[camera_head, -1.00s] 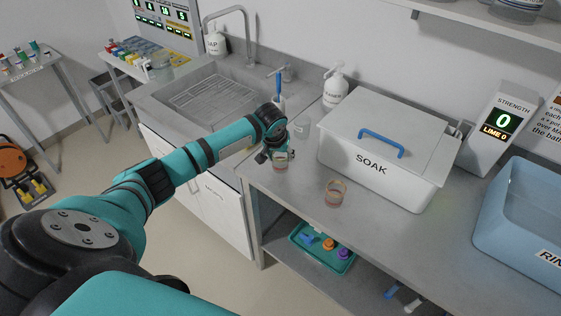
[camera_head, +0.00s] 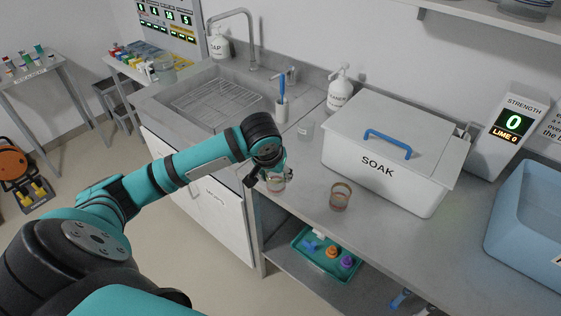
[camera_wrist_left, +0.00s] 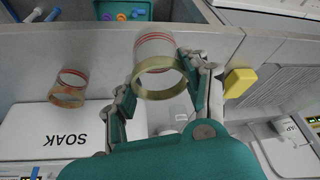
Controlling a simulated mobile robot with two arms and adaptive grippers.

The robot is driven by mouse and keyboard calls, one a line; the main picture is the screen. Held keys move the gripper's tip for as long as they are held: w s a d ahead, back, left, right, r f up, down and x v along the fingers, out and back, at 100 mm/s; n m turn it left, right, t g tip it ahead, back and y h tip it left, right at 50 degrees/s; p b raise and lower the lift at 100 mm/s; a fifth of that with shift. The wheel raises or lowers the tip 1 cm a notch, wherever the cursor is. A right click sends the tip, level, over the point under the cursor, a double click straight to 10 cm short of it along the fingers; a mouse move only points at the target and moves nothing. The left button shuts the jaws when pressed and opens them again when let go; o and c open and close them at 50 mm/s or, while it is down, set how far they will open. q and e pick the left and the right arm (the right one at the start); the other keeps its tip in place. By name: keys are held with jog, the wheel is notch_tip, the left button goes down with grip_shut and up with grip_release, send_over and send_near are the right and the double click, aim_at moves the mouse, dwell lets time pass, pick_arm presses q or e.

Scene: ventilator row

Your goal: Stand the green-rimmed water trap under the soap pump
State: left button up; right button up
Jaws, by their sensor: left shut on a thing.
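The green-rimmed water trap (camera_head: 276,184) is a clear cup with red lines, held near the counter's front edge. In the left wrist view its yellow-green rim (camera_wrist_left: 158,78) faces the camera, between the fingers. My left gripper (camera_head: 269,176) is shut on it; the fingers also show in the left wrist view (camera_wrist_left: 160,85). I cannot tell whether its base touches the counter. The soap pump (camera_head: 218,45) is a white bottle at the sink's back left corner, by the tap. It also shows in the left wrist view (camera_wrist_left: 288,130). My right gripper is out of view.
A similar trap with an orange-brown rim (camera_head: 340,196) stands on the counter before the SOAK box (camera_head: 385,185). Another white pump bottle (camera_head: 339,92) stands behind, near a brush in a holder (camera_head: 282,107). The sink (camera_head: 200,118) holds a rack. A yellow sponge (camera_wrist_left: 240,82) lies nearby.

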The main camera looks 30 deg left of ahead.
aim_at(275, 191)
pick_arm(q)
jog(key=s, duration=0.1)
jog(key=s+d, duration=0.1)
jog(key=s, duration=0.2)
jog(key=shift+d+r, duration=0.2)
jog(key=shift+d, duration=0.2)
jog(key=d+r+m+h, duration=0.1)
jog(key=d+r+m, duration=0.2)
jog(key=d+r, duration=0.5)
jog(key=d+b, duration=0.1)
jog(key=d, duration=0.3)
jog(key=shift+s, duration=0.4)
jog(key=shift+r, duration=0.1)
